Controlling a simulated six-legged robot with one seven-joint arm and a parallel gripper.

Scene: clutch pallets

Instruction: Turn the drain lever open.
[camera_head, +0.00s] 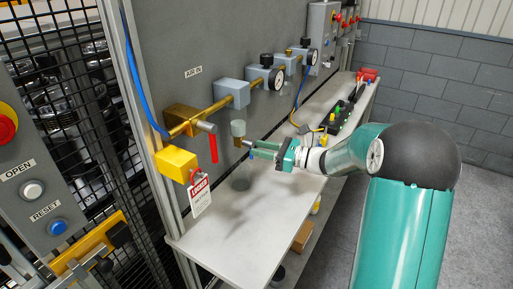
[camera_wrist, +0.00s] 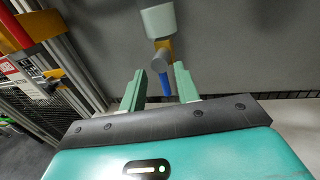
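The drain lever (camera_wrist: 163,86) is a blue handle hanging below a brass fitting (camera_wrist: 163,47) under a pale grey bowl (camera_wrist: 158,20) in the wrist view. The bowl (camera_head: 238,128) also shows in the head view, with the brass fitting below it partly behind my gripper. My gripper (camera_head: 252,147) reaches in from the right, level with the fitting. In the wrist view my gripper (camera_wrist: 159,70) has its green fingers apart, with the lever in the gap, closer to the right finger. I cannot tell whether a finger touches it.
A red handle (camera_head: 213,145) hangs from the brass pipe left of the bowl. A yellow block (camera_head: 177,163) with a red lockout tag (camera_head: 199,193) is further left. The panel (camera_head: 215,50) stands close behind. The bench top (camera_head: 235,235) below is mostly clear.

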